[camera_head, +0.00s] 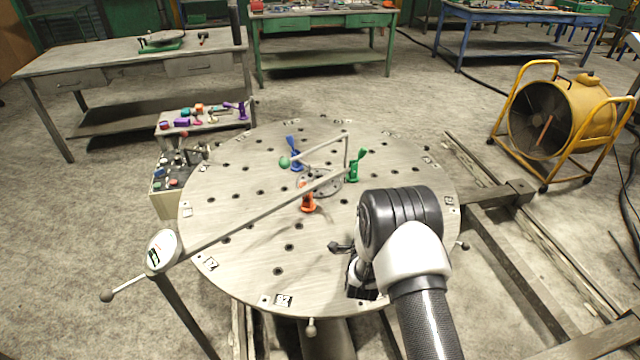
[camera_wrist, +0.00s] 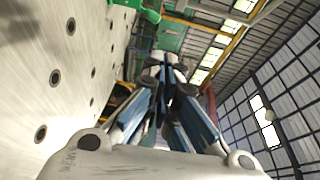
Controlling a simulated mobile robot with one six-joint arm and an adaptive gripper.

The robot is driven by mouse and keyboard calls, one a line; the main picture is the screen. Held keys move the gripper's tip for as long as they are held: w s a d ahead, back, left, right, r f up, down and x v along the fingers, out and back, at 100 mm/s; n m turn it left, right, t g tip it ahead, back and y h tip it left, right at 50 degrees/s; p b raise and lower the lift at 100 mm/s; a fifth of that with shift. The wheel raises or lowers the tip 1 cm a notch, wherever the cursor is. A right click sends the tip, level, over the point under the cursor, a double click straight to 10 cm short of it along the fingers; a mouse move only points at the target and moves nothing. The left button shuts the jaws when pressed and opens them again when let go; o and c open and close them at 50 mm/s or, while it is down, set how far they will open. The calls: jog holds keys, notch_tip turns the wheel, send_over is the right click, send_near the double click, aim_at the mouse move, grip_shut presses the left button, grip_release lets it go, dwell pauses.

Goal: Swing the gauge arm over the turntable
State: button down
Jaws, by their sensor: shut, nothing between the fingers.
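The round turntable (camera_head: 235,215) fills the middle of the head view, with dark holes across its top. The gauge arm (camera_head: 240,222) is a long grey boom from a pivot head with a dial (camera_head: 163,250) at lower left. It crosses over the turntable, its far end near the centre. A short handle with a dark knob (camera_head: 107,295) sticks out behind the pivot. My gripper (camera_head: 340,247) is over the turntable's near right part, apart from the boom and partly hidden by my wrist. Its fingers, in the wrist view (camera_wrist: 168,80), are shut and empty.
Blue (camera_head: 295,155), green (camera_head: 354,167) and orange (camera_head: 308,198) clamps stand around the turntable's centre. A thin bent rod with a green ball (camera_head: 285,162) rises there. A small cart (camera_head: 165,205) stands at left, a yellow fan (camera_head: 570,115) at right. Workbenches line the back.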

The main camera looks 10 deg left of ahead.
jog(key=w+a+b, duration=0.4)
jog(key=w, duration=0.8)
jog(key=shift+a+r+y+b, duration=0.3)
jog(key=shift+a+r, duration=0.05)
jog(key=shift+a, duration=0.05)
jog(key=shift+w, duration=0.1)
jog(key=w+a+n+y, duration=0.1)
jog(key=w+a+y, duration=0.1)
jog(key=w+a, duration=0.3)
jog(key=shift+w+a+n+y, duration=0.3)
jog(key=shift+a+n, duration=0.1)
jog(key=shift+a, duration=0.25)
